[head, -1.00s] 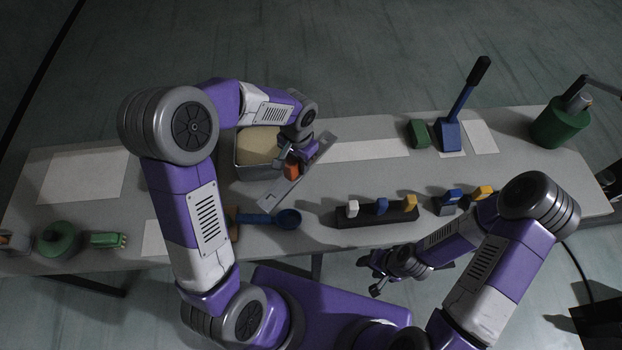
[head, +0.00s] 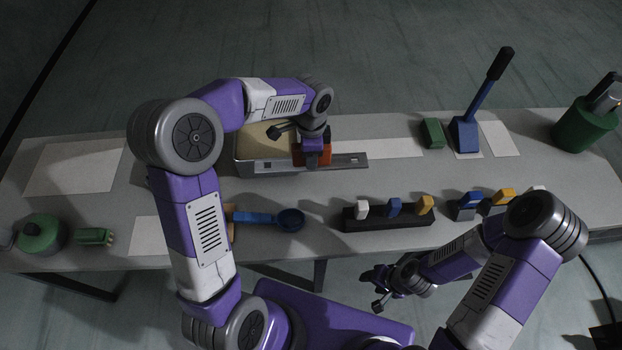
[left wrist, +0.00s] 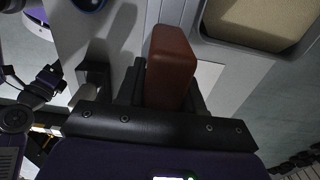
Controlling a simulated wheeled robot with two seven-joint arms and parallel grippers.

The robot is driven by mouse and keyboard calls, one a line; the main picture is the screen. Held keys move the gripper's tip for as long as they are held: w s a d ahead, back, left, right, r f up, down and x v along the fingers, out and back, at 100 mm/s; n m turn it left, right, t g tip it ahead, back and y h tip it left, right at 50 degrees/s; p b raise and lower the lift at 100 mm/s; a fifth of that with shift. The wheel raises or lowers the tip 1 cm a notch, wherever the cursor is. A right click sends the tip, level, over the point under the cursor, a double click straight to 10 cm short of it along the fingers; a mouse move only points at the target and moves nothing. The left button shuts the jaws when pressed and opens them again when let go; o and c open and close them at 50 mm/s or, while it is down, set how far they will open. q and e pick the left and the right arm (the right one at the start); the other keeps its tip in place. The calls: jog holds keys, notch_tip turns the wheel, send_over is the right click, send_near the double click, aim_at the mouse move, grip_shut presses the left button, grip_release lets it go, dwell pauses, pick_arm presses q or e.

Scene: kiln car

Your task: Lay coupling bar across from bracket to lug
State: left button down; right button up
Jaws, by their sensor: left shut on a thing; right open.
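The coupling bar (head: 350,160) is a flat grey metal strip with a small slot near each end and a red-orange grip block (head: 298,153) in its middle. My left gripper (head: 312,157) is shut on this block. The block also shows between the fingers in the left wrist view (left wrist: 170,62). The bar runs nearly level across the picture, along the near side of a metal tray. I cannot tell whether it touches anything below. I cannot clearly pick out the bracket or the lug. My right gripper (head: 371,288) is open and empty, in front of the table's near edge.
The metal tray (head: 245,168) holds a beige block. A blue scoop (head: 255,217) and a dark rack (head: 390,222) with several coloured pieces stand nearer. A blue lever (head: 465,125), a green block (head: 432,133) and a green pot (head: 583,128) stand right. A white strip (head: 385,148) lies clear.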

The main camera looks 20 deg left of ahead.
pick_arm(q)
notch_tip(320, 180, down, 11)
jog(key=b, duration=0.3)
jog(key=shift+r, duration=0.15)
jog(key=c, duration=0.7)
grip_release()
jog(key=shift+f, duration=0.2)
jog(key=shift+r, duration=0.1)
notch_tip(320, 180, up, 12)
jog(key=p, duration=0.3)
jog(key=shift+r+p, duration=0.1)
jog(key=shift+p, duration=0.3)
